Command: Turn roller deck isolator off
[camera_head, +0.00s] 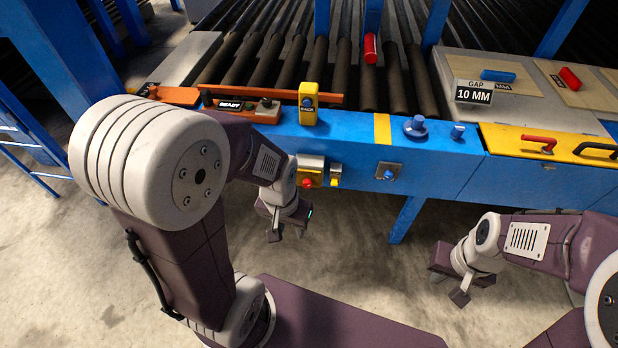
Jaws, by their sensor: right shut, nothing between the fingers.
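The roller deck (345,65) has dark rollers behind a blue front beam (350,140). No readable label names the isolator, so I cannot tell which control it is. A blue rotary knob on a grey plate (389,172) sits on the beam's front face. To its left are a yellow box with a red button (308,183) and a small yellow handle (335,177). My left gripper (287,234) is open and empty, below and left of these controls. My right gripper (449,288) is shut and empty, low over the floor at right, apart from the beam.
On the beam top stand a yellow box with a blue button (308,102), a large blue knob (415,126) and a smaller one (457,131). A yellow panel (505,142) with red and black handles lies right. Floor in front is clear.

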